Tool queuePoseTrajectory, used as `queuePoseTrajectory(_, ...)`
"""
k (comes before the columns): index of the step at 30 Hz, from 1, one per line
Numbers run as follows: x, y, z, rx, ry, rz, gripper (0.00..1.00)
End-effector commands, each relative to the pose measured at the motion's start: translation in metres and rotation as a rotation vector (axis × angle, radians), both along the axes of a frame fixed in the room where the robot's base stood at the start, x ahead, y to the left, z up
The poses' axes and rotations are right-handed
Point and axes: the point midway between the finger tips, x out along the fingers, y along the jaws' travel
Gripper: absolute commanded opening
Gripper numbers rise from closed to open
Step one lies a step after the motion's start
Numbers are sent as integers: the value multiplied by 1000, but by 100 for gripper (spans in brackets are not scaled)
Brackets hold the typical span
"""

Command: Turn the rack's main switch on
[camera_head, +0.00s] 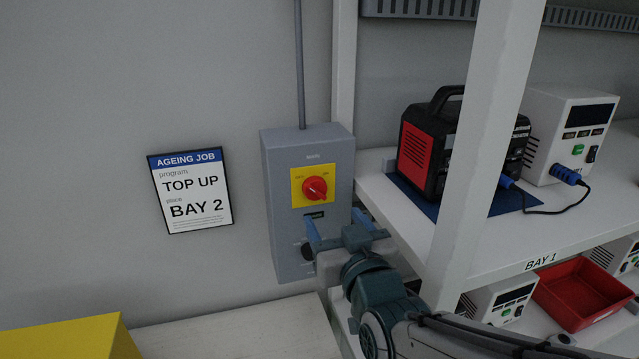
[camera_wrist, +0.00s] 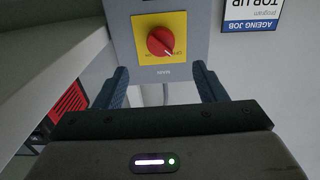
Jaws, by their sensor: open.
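The main switch is a red rotary knob (camera_head: 315,188) on a yellow plate (camera_head: 298,200), on the front of a grey wall box (camera_head: 285,240). In the wrist view, which is upside down to the head view, the knob (camera_wrist: 160,41) has a pale pointer mark toward the lower-right label, which seems to read OFF. My gripper (camera_head: 334,220) is open and empty, in front of the box and below the knob in the head view. In the wrist view its spread fingers (camera_wrist: 160,72) point toward the box, apart from the knob. A dark round part low on the box is partly hidden by my gripper.
A white rack post (camera_head: 482,150) and the BAY 1 shelf (camera_head: 440,240) stand right of the box. A black-and-red unit (camera_head: 418,150) and a white supply (camera_head: 565,130) sit there. A sign (camera_head: 190,190) hangs left. A yellow object (camera_head: 70,340) is at lower left.

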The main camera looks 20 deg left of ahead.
Motion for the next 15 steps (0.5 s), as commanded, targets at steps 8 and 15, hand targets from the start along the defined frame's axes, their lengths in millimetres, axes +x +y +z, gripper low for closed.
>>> queuePoseTrajectory(8,21,14,1,-3,4,3,64)
queuePoseTrajectory(15,45,29,1,0,4,4,64)
